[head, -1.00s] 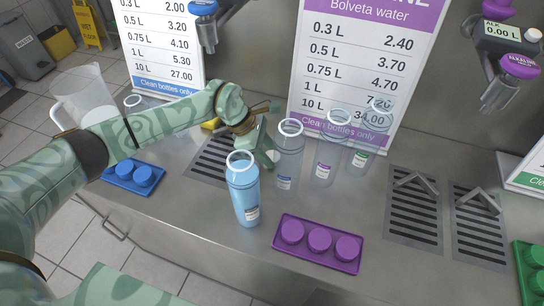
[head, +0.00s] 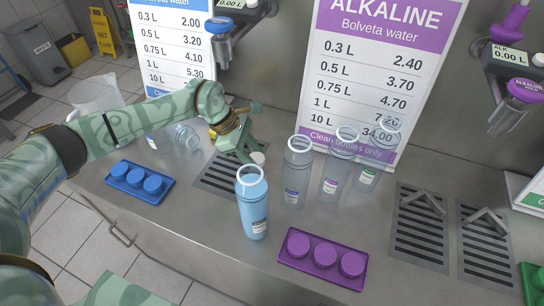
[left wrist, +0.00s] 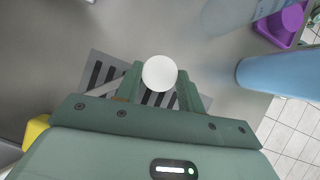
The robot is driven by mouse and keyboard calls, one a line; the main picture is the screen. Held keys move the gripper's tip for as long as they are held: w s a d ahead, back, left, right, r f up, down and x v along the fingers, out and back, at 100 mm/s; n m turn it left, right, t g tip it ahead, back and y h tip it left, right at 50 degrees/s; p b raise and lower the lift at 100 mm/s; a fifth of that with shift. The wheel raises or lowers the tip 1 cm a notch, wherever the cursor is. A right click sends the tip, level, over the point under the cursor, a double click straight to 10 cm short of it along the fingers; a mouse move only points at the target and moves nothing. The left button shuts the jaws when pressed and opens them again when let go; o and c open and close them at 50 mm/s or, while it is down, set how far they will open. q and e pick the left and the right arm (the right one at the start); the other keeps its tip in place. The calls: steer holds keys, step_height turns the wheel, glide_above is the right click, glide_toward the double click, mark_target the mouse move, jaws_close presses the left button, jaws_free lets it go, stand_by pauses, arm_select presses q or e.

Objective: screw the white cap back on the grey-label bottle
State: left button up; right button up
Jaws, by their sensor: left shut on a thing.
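My left gripper (head: 250,150) is shut on the white cap (head: 258,158), above the counter by the left drain grate. The cap shows as a white disc between the fingertips in the left wrist view (left wrist: 160,73). An open, blue-tinted bottle (head: 253,205) with a pale grey-looking label (head: 259,227) stands upright in front of the gripper, apart from the cap. It also shows at the right of the left wrist view (left wrist: 285,75). My right gripper is not in view.
Clear open bottles with blue (head: 297,175), purple (head: 338,165) and green (head: 375,158) labels stand right of the gripper. Another clear bottle (head: 182,132) behind my left arm appears to lie down. Purple (head: 322,261) and blue (head: 135,180) cap trays flank the front.

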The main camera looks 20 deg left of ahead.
arm_select(q)
steer(key=a, duration=0.3)
steer(key=s+a, duration=0.1)
steer(key=a, duration=0.3)
steer(key=s+a, duration=0.1)
steer(key=a, duration=0.3)
steer(key=shift+a, duration=0.25)
